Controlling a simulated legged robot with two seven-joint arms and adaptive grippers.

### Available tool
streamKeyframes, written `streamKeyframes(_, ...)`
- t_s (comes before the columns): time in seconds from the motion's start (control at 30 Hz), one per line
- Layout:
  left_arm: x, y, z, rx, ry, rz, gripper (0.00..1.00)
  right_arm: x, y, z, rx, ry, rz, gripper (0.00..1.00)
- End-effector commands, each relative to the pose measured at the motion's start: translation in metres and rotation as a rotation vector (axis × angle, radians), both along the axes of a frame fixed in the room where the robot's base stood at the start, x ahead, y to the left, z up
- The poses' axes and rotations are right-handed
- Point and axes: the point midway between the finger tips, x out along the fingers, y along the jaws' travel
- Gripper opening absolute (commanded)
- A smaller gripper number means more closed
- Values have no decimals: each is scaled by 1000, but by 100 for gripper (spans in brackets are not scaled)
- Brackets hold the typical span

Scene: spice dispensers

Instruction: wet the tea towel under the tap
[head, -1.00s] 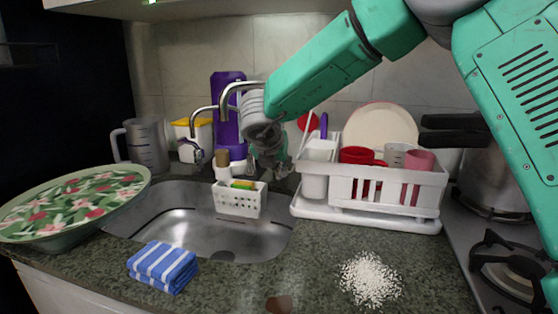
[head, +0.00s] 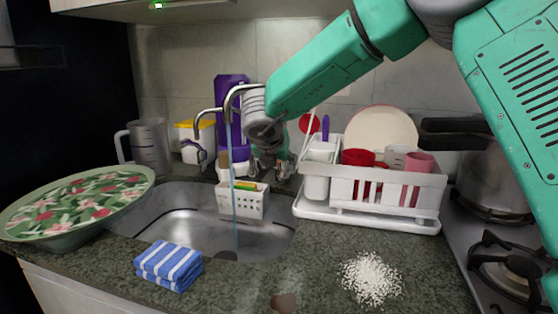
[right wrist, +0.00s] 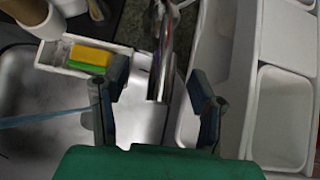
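The blue-and-white striped tea towel (head: 169,265) lies folded on the counter at the front left of the sink (head: 190,228). The tap (head: 231,97) arches over the sink, and a thin stream of water (head: 235,200) falls from it into the basin. My right gripper (head: 268,170) is behind the sink beside the tap. In the right wrist view my right gripper (right wrist: 160,100) has its fingers spread, with a metal tap part (right wrist: 161,55) between them. I cannot tell whether they touch it. My left gripper is not in view.
A white caddy with a sponge (head: 243,200) sits at the sink's back. A dish rack (head: 390,190) stands right, a large floral plate (head: 75,205) left. Spilled white grains (head: 370,278) and a brown spot (head: 284,301) mark the front counter. A pot (head: 490,185) stands at right.

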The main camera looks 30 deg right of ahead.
Motion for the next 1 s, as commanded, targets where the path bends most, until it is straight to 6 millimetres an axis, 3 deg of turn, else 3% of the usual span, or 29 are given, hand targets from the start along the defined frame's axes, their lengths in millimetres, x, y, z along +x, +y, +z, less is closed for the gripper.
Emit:
streamKeyframes(0.17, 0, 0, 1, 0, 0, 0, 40, -1, 1, 1, 0, -1, 1, 52)
streamKeyframes(0.8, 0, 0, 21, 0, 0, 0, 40, -30, 32, 46, 1, 0, 1, 52)
streamKeyframes(1.0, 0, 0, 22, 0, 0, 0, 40, -34, 36, 50, 1, 1, 0, 52)
